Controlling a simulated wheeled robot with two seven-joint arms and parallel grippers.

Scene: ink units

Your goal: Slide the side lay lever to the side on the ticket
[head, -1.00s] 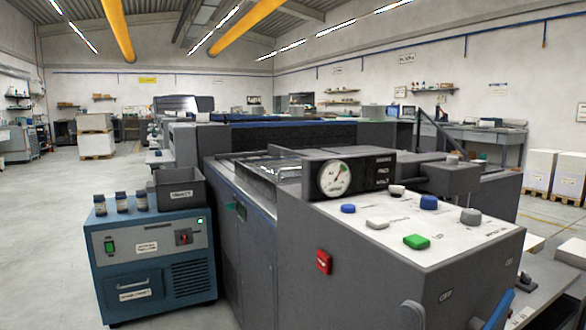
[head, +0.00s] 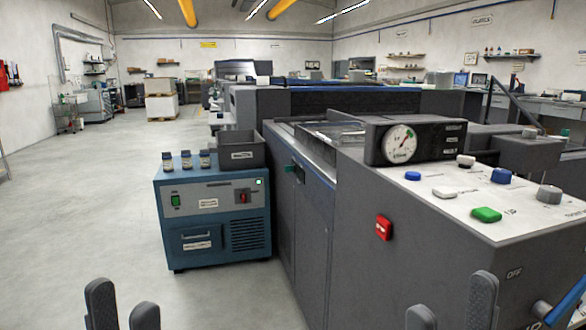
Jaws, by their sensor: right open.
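The grey press (head: 312,215) fills the right half, with a gauge, knobs and buttons on its white-topped console (head: 450,210). I cannot make out a side lay lever or a ticket. A blue bar-like handle (head: 568,302) shows at the lower right edge, partly cut off, near an "OFF" label. My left gripper (head: 123,306) is at the bottom left, its two fingers apart with nothing visible between them. My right gripper (head: 450,308) is at the bottom right in front of the console, fingers apart and empty. Both grippers are cut off by the lower edge.
A blue cabinet (head: 212,232) stands left of the press, with several small bottles (head: 186,160) and a dark open bin (head: 240,150) on top. A red switch (head: 383,228) is on the console's side. The floor at left is clear.

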